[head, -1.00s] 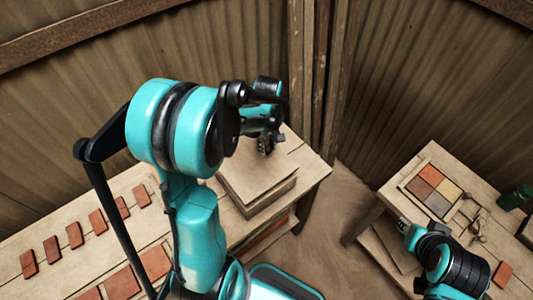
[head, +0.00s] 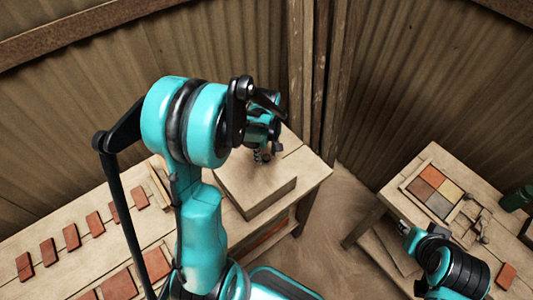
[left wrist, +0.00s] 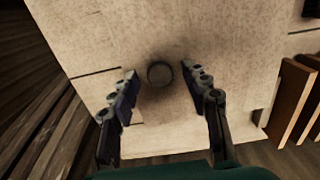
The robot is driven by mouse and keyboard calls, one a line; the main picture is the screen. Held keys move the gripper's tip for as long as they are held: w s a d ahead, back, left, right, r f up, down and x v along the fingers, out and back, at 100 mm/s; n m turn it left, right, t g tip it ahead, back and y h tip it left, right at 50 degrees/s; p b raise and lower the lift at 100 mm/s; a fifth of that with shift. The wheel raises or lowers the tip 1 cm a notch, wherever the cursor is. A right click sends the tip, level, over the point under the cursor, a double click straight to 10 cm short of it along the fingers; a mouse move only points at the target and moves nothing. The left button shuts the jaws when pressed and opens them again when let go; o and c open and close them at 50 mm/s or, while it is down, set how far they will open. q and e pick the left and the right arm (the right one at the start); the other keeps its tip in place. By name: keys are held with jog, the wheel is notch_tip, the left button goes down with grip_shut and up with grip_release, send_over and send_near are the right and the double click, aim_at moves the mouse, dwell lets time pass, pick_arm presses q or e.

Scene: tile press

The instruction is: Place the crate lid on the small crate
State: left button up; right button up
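The crate lid (head: 245,184) is a flat wooden panel. It lies on top of the small crate (head: 268,203) on the left table, and its edges look about level with the crate's walls.
Several red tiles (head: 72,237) lie on the left table. The right table holds a tray of coloured tiles (head: 434,190), small tools (head: 480,226) and a green container (head: 517,198). Corrugated walls stand behind both tables. A floor gap (head: 341,210) separates the tables.

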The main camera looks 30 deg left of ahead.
pick_arm(q)
jog(key=shift+r, duration=0.1)
jog(key=shift+r+p, duration=0.3)
jog(key=shift+r, duration=0.05)
notch_tip(320, 180, up, 11)
jog(key=p, duration=0.2)
jog(key=s+d+r+m+t, duration=0.6)
jog(key=s+d+m, duration=0.4)
jog(key=m, duration=0.3)
jog(key=shift+s+d+m+t, duration=0.3)
jog(key=shift+s+t, duration=0.25)
jog(key=shift+t, duration=0.05)
jog(key=shift+f, duration=0.1)
